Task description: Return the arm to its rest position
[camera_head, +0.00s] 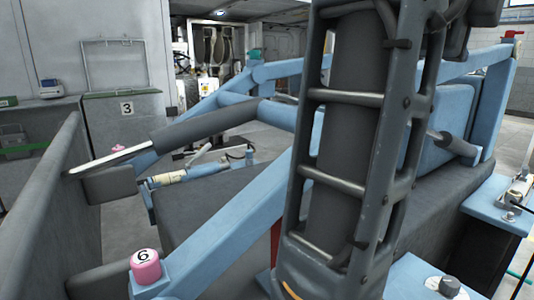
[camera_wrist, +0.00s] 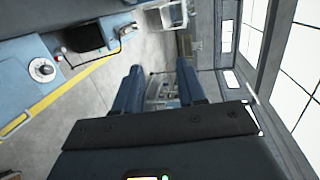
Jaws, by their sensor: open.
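My gripper (camera_wrist: 160,78) shows in the wrist view. Its two dark blue fingers stand well apart, and the gap between them is empty. Grey floor and a wall lie beyond the fingertips. The fingers touch nothing that I can see. I cannot make out the gripper in the head view, where a large dark caged part close to the camera fills the middle and hides what is behind it.
Light blue machine framework (camera_head: 225,215) crosses the head view. A pink cap marked 6 (camera_head: 146,267) sits on it at lower left. A cabinet marked 3 (camera_head: 130,122) stands at the back left. The wrist view shows a blue bench (camera_wrist: 30,65) at left and open floor.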

